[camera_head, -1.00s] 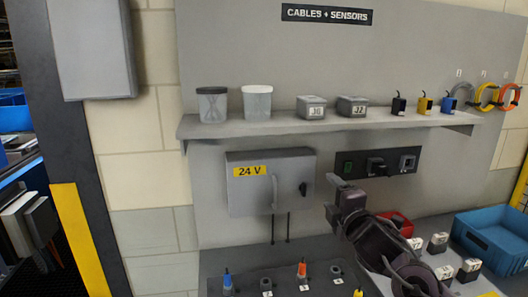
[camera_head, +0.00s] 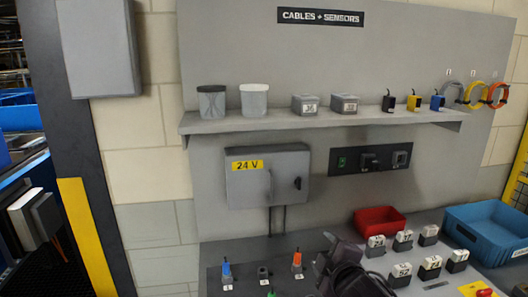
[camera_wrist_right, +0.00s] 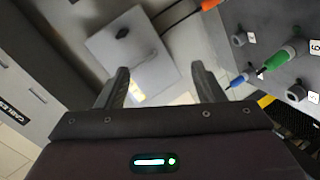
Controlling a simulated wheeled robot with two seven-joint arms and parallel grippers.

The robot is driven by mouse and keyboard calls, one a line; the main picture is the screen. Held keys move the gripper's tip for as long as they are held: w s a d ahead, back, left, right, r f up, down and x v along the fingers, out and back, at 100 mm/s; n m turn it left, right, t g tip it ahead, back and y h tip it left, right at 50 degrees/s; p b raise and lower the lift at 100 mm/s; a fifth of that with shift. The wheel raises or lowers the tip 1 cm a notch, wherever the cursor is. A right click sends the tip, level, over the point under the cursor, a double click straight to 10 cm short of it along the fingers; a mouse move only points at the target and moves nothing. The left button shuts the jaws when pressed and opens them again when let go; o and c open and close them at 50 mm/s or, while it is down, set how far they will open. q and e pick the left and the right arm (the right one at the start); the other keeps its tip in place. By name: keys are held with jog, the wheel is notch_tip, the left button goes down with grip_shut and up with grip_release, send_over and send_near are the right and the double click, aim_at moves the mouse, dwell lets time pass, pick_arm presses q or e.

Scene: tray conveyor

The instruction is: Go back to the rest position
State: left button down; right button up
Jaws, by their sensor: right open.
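My right gripper (camera_head: 328,240) is dark and hangs low in the head view, in front of the work table's back edge. Part of it is hidden by its own arm. In the right wrist view the right gripper (camera_wrist_right: 160,72) shows two fingers spread apart with nothing between them. The grey 24 V box (camera_wrist_right: 125,45) shows beyond the fingers, apart from them. My left gripper is in neither view.
The table holds blue (camera_head: 226,271) and orange (camera_head: 297,260) plugs, several labelled blocks (camera_head: 404,240), a red bin (camera_head: 380,219) and a blue bin (camera_head: 485,232). A shelf (camera_head: 320,122) with cups, boxes and sensors runs above. The 24 V box (camera_head: 267,176) hangs on the wall.

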jog(key=s+d+f+m+g+h, duration=0.1)
jog(key=s+d+f+m+g, duration=0.2)
jog(key=s+f, duration=0.45)
jog(key=s+d+f+m+g, duration=0.1)
jog(key=s+f+m+g, duration=0.35)
jog(key=s, duration=0.65)
jog(key=s+d+f+m+g+h, duration=0.1)
jog(key=s+f+m+g, duration=0.2)
jog(key=s+f+m, duration=0.45)
jog(key=s+f+n+g+b, duration=0.1)
jog(key=s+f+b, duration=0.2)
jog(key=f, duration=1.5)
jog(key=s+f+n+g+b, duration=0.1)
jog(key=s+f+b, duration=0.15)
jog(key=f, duration=1.65)
pick_arm(q)
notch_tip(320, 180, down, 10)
jog(key=b, duration=0.4)
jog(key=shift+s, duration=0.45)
pick_arm(e)
jog(key=s+d+f, duration=0.2)
jog(key=s+f, duration=0.7)
jog(key=s+d+f, duration=0.2)
jog(key=s+f, duration=0.7)
jog(key=f, duration=0.1)
jog(key=shift+f+n+g, duration=0.25)
jog(key=shift+n+g, duration=0.05)
jog(key=shift+g, duration=0.05)
